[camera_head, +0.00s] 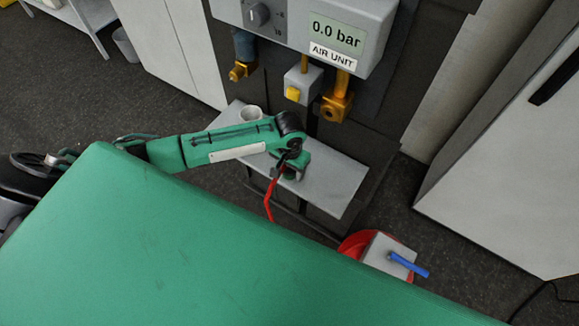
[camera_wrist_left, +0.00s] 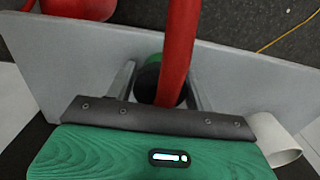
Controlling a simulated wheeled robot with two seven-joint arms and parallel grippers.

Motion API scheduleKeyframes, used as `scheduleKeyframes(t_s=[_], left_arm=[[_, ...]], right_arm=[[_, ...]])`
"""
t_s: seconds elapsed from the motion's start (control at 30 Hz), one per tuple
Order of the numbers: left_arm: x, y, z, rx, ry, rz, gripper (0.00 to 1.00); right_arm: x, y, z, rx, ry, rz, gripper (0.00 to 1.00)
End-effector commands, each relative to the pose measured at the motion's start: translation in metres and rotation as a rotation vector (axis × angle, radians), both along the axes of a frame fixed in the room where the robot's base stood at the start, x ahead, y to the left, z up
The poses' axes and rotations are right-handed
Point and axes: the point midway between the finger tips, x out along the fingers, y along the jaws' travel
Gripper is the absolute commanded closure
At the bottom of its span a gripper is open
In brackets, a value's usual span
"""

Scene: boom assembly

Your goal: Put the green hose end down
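The green hose end (camera_wrist_left: 151,61) sits between the two fingers of my left gripper (camera_wrist_left: 160,80) in the left wrist view, with a dark ring below its green part. Both fingers lie close along its sides, and the gripper looks shut on it. The red hose (camera_wrist_left: 179,45) runs from it across the wrist view. In the head view my left gripper (camera_head: 290,174) is over the grey shelf (camera_head: 333,183), and the red hose (camera_head: 269,203) hangs at its left. Whether the hose end touches the shelf is unclear. My right gripper is not in view.
The air unit (camera_head: 375,22), reading 0.0 bar, stands behind the shelf with brass fittings (camera_head: 336,106) below it. A red object with a grey block and blue handle (camera_head: 409,264) is at lower right. The shelf's right part is bare.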

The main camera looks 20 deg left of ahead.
Motion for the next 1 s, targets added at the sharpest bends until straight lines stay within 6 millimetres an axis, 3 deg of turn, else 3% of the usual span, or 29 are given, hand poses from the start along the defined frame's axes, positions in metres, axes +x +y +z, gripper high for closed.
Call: scheduleKeyframes(t_s=[0.07, 0.47, 1.0], left_arm=[[0.0, 0.0, 0.0, 0.0, 0.0, 0.0, 0.3], [0.001, 0.0, 0.008, 0.0, -0.001, 0.0, 0.3], [0.001, 0.0, 0.108, -0.002, -0.003, 0.0, 0.3]], right_arm=[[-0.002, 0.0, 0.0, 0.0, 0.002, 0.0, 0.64], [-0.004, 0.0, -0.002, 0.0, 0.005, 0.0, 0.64], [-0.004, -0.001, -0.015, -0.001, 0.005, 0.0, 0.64]])
